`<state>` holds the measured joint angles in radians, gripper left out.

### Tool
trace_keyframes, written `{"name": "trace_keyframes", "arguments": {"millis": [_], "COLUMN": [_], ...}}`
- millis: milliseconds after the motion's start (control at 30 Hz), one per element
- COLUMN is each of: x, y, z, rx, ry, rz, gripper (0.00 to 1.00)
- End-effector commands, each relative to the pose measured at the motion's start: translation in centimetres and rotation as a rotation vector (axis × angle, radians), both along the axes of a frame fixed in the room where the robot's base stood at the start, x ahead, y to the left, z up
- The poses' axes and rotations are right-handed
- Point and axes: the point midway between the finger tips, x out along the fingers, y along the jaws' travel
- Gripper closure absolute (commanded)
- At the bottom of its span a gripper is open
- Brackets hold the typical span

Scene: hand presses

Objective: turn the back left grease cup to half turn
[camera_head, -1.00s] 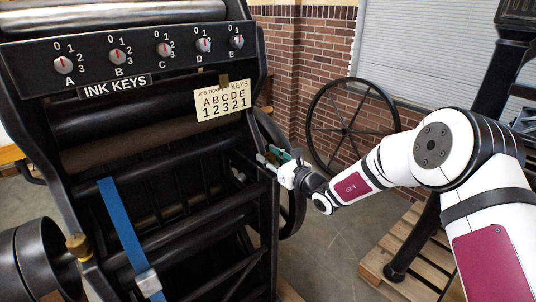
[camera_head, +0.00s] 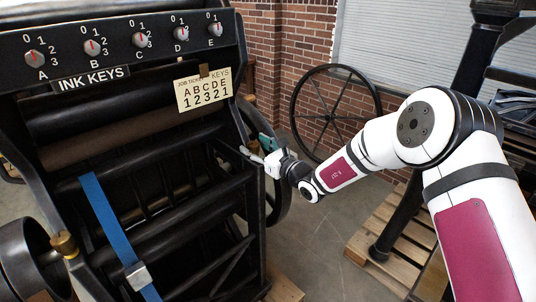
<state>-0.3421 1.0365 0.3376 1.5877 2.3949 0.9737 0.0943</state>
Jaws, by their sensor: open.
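A brass grease cup (camera_head: 64,243) sits low on the left side of the black press (camera_head: 100,125), by the dark roller. I cannot tell whether it is the back left one, and no other grease cup shows clearly. My gripper (camera_head: 257,149) is open and empty at the right side frame of the press, far from the brass cup. The fingers point left toward the frame; whether they touch it is too small to tell.
A row of ink keys (camera_head: 138,40) and a job ticket (camera_head: 203,88) are on the press front. A blue strap (camera_head: 108,222) hangs at the left. A spoked wheel (camera_head: 334,118) leans by the brick wall. A wooden pallet (camera_head: 370,248) lies on the floor at right.

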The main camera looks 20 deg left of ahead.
Motion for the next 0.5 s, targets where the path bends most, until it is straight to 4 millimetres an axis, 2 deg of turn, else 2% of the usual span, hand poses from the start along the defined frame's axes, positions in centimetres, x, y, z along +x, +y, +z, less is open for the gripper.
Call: {"name": "trace_keyframes", "arguments": {"millis": [300, 500], "x": [-2.5, -3.8], "y": [-5.8, -8.6], "z": [0.0, 0.0], "rx": [0.0, 0.0], "ry": [0.001, 0.0], "rz": [-0.003, -0.002], "gripper": [0.47, 0.47]}}
